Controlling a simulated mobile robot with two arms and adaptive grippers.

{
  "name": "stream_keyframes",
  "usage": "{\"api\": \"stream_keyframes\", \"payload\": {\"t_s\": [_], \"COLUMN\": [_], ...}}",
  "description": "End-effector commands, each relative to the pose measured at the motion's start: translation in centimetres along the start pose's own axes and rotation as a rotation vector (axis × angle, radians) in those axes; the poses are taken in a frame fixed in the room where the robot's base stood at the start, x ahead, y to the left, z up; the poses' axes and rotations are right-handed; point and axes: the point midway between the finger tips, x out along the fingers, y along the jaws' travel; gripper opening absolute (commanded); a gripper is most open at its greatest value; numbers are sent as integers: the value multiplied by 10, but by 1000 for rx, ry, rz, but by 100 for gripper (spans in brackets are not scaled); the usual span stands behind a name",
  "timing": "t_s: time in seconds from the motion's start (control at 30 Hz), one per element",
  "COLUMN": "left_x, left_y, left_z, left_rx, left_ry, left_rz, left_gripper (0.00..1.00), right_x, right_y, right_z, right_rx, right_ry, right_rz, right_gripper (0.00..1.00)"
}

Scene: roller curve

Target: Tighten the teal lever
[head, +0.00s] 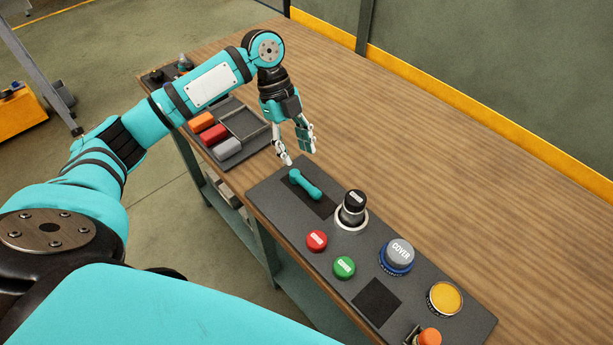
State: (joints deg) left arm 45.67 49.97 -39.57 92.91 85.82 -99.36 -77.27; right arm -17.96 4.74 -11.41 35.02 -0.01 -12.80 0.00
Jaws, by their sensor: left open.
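The teal lever (306,184) lies on the dark control panel (270,186), near the panel's far left end. It runs slantwise over a black recess (325,207). My left gripper (301,157) is open and points down, just above and behind the lever's far end. Its fingers look empty. One fingertip appears close to the lever's far end; I cannot tell whether they touch. My right gripper is not in view.
The panel also carries a black knob (355,200), red button (317,240), green button (344,267), grey COVER button (399,252), yellow button (445,299) and orange switch (429,337). A tray (250,124) with coloured blocks lies behind. The wooden bench (430,165) is clear at right.

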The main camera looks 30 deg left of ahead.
Motion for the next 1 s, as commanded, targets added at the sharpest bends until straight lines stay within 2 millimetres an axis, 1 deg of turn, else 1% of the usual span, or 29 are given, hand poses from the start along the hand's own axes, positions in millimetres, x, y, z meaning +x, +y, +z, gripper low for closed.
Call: {"api": "stream_keyframes", "payload": {"t_s": [0.03,0.2,0.3,0.43,0.6,0.87,0.97,1.0], "left_x": [11,47,64,81,91,93,92,92], "left_y": [1,1,1,0,0,0,0,0], "left_z": [-2,-1,-1,-1,0,0,0,0], "left_rx": [1,-1,0,0,0,0,0,0], "left_ry": [2,1,1,0,0,-1,-1,-1], "left_rz": [4,4,3,1,0,-1,0,0], "left_gripper": [42,42,42,42,42,42,31,25], "right_x": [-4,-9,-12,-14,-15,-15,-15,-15], "right_y": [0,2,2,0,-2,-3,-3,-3], "right_z": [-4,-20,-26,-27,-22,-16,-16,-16], "right_rx": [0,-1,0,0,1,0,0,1], "right_ry": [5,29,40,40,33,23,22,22], "right_rz": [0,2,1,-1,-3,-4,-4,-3], "right_gripper": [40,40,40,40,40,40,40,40]}}
